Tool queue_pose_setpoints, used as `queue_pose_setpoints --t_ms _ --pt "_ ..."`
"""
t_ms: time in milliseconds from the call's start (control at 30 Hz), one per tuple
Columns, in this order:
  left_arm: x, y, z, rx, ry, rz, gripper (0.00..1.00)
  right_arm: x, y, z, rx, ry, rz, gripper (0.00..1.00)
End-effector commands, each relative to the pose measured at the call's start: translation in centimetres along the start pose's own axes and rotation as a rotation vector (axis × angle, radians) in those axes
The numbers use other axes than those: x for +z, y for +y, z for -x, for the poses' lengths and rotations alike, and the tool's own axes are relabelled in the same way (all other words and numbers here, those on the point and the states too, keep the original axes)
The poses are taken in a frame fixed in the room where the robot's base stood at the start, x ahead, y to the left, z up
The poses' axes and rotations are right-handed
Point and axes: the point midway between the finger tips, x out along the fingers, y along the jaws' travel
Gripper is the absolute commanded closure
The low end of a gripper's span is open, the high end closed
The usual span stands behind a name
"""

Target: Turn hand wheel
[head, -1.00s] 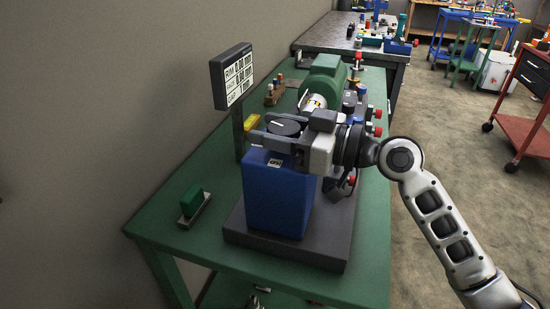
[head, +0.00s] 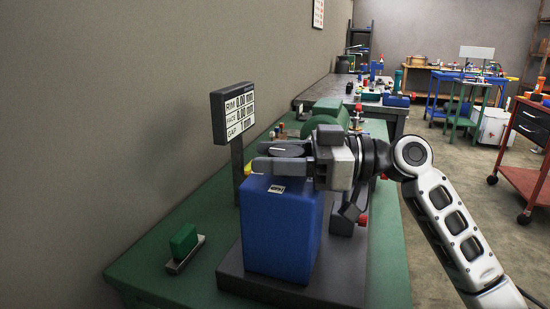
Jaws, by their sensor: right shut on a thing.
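The hand wheel (head: 287,150) is a dark disc with a white line on its top, and it sits on top of a blue block (head: 280,225). My right gripper (head: 262,157) reaches in from the right with its two grey fingers on the far and near sides of the wheel, and it is shut on it. The fingers and gripper body hide part of the wheel's rim. My left gripper is out of view.
A display (head: 233,112) with RIM, FACE and GAP lines stands on a post behind the block. A green machine housing (head: 328,111) is partly hidden behind my gripper. A green block (head: 184,241) sits on the green table's (head: 140,262) bare left part.

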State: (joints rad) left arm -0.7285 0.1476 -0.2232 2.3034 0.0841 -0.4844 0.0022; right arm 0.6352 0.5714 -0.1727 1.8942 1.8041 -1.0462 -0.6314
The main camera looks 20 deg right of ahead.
Motion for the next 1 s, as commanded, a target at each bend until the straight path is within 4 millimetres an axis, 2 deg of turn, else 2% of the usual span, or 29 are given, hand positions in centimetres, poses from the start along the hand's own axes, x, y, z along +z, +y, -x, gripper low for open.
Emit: queue_pose_setpoints --t_ms 100,133,200,700,867,1000 --pt "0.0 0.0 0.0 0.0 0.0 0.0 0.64 -0.1 0.0 0.0 0.0 0.001 -0.001 0.75" --pt "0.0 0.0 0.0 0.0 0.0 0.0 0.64 -0.1 0.0 0.0 0.001 0.001 -0.001 0.5" --pt "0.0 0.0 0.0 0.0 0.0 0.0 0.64 -0.1 0.0 0.0 0.001 0.001 -0.001 0.31" --pt "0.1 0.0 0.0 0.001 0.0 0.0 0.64 0.0 0.0 0.4 0.003 0.001 -0.001 0.31" --pt "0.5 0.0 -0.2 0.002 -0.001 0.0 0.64 0.2 0.1 2.6 0.005 -0.001 0.0 0.31" --pt "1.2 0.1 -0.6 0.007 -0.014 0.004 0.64 0.3 0.1 5.9 0.006 -0.002 -0.001 0.31"
